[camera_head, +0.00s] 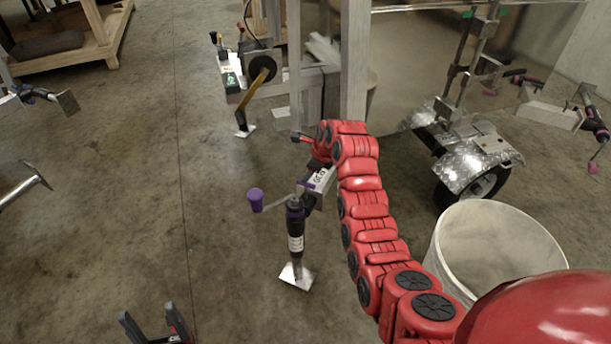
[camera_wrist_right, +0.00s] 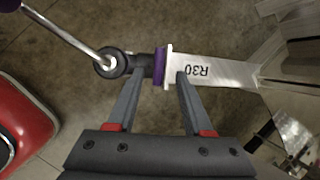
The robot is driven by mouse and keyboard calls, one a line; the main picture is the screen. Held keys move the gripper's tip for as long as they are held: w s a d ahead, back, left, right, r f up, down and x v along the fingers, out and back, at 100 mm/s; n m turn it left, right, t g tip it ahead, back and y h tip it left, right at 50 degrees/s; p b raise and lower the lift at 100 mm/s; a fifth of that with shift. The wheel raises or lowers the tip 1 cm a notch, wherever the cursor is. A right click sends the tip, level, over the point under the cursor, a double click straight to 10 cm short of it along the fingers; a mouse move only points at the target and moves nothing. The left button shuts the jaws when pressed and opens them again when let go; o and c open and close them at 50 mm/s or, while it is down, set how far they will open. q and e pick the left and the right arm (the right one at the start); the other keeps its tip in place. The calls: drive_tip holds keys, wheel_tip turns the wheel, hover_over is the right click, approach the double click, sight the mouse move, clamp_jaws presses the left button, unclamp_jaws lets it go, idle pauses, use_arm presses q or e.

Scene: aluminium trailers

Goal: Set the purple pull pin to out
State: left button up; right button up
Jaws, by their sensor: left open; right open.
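A jack (camera_head: 295,240) with a purple crank knob (camera_head: 256,200) stands on a square foot plate. A pale bracket marked R30 (camera_head: 322,180) joins it, also seen in the right wrist view (camera_wrist_right: 215,72). A purple part (camera_wrist_right: 160,68) lies where jack and bracket meet; I cannot tell whether this is the pull pin or a collar, nor its setting. My right gripper (camera_wrist_right: 160,76) is open, its fingertips either side of the purple part, with no grip visible. In the head view the right arm mostly hides that gripper. My left gripper (camera_head: 150,313) is open and empty above the floor, bottom left.
A white bucket (camera_head: 443,258) stands right of my right arm. A trailer wheel with a metal fender (camera_head: 470,150) is behind it. Jack handles reach in from both sides. The floor (camera_head: 120,200) left of the purple jack is clear.

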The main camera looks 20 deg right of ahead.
drive_tip(key=p+v, duration=0.1)
drive_tip(key=v, duration=0.7)
drive_tip(key=shift+r, duration=0.3)
drive_tip(key=shift+s, duration=0.15)
